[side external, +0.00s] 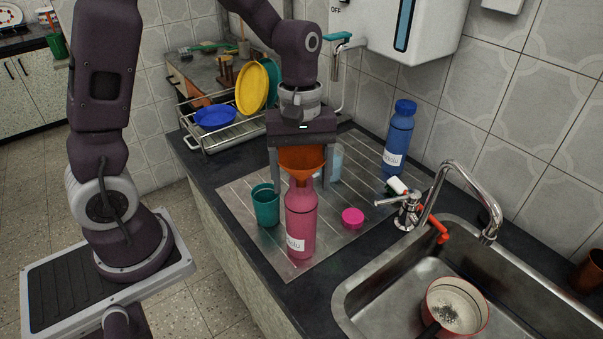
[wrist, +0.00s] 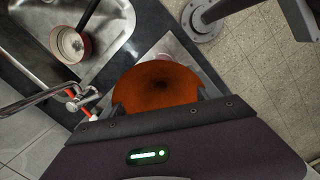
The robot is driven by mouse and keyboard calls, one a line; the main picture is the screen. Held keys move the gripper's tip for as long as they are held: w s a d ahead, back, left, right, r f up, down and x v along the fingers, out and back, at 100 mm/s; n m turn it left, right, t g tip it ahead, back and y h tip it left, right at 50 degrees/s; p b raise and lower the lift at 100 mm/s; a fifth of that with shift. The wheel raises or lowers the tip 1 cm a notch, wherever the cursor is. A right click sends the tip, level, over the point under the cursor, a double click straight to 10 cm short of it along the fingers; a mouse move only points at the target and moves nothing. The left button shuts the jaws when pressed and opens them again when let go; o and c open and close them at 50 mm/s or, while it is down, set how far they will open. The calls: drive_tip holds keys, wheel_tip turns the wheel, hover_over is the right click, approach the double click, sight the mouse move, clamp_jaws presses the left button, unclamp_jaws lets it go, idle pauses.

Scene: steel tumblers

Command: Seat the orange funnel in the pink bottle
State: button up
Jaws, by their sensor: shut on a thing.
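The orange funnel (side external: 301,160) is held between the two fingers of my gripper (side external: 303,172), which is shut on its wide cone. The pink bottle (side external: 301,222) stands upright on the steel drainboard, directly below the funnel in the side view. The funnel's narrow end is at the bottle's mouth; I cannot tell whether the spout is inside the neck. In the wrist view, the funnel (wrist: 158,88) fills the middle between the fingers of my gripper (wrist: 160,98) and hides most of the bottle.
A teal cup (side external: 265,205) stands left of the bottle and a pink cap (side external: 352,218) lies to its right. A clear tumbler (side external: 334,163) and a blue bottle (side external: 398,140) stand behind. The sink (side external: 385,290) and faucet (side external: 462,175) are to the right.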

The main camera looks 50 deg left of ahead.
sight(301, 150)
drive_tip(key=shift+f, duration=0.7)
drive_tip(key=o, duration=1.4)
drive_tip(key=shift+r, duration=0.1)
drive_tip(key=r, duration=0.6)
drive_tip(key=shift+w+a+r, duration=0.2)
drive_tip(key=shift+a+r, duration=0.2)
drive_tip(key=s+r+m, duration=0.1)
drive_tip(key=r, duration=0.1)
drive_tip(key=s+r+m+t, duration=0.1)
drive_tip(key=s+r, duration=0.1)
drive_tip(key=shift+s+r+m, duration=0.1)
drive_tip(key=shift+m, duration=0.2)
drive_tip(key=s+r+m+t, duration=0.1)
drive_tip(key=s+m, duration=0.2)
drive_tip(key=s, duration=0.1)
drive_tip(key=s+r+m+t, duration=0.1)
drive_tip(key=s+m+t, duration=0.1)
drive_tip(key=s+m, duration=0.1)
drive_tip(key=s+r+m+t+y, duration=0.1)
drive_tip(key=s+m+t, duration=0.1)
drive_tip(key=s, duration=0.3)
drive_tip(key=shift+s+r+m, duration=0.2)
drive_tip(key=shift+r+m, duration=0.05)
drive_tip(key=shift+m, duration=0.45)
